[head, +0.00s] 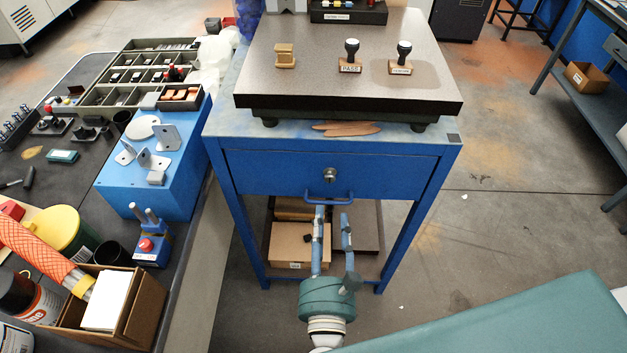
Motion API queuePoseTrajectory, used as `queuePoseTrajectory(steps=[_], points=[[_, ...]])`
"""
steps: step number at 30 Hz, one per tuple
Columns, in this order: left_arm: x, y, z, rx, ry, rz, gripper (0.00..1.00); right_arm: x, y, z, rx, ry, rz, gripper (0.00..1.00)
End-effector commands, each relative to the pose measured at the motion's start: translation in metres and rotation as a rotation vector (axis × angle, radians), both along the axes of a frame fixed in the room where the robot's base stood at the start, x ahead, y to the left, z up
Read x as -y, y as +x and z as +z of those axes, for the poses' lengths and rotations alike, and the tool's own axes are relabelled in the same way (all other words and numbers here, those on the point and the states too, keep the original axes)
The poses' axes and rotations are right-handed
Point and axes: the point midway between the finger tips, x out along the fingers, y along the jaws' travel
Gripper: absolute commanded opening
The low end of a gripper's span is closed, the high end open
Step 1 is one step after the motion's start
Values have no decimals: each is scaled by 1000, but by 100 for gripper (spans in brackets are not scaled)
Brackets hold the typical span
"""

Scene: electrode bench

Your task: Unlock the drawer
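The blue drawer (270,172) is shut, set in the front of a blue stand under a granite plate. A round silver lock (330,174) sits in the middle of its front, above a blue bar handle (330,198). No separate key can be made out at the lock. My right gripper (332,212) comes up from below, in front of the drawer. Its two fingers are apart, with the tips just below or at the handle; I cannot tell whether they touch it. My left gripper is not in view.
Stamps (350,57) and a small wooden piece (285,56) stand on the granite plate (340,85). A cardboard box (298,243) lies on the shelf below the drawer. A cluttered bench (75,180) lines the left side. Floor right of the stand is mostly clear.

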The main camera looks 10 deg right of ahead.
Motion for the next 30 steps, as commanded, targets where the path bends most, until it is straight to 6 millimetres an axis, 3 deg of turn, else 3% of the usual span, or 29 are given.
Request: queuePoseTrajectory(steps=[5, 19, 30], points=[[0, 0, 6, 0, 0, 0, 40, 7, 12, 6, 12, 41, -15, 39], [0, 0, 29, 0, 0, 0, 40, 28, 91, 6, 11, 33, -12, 39], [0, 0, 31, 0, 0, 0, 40, 32, 103, 3, 9, 34, -12, 39]])
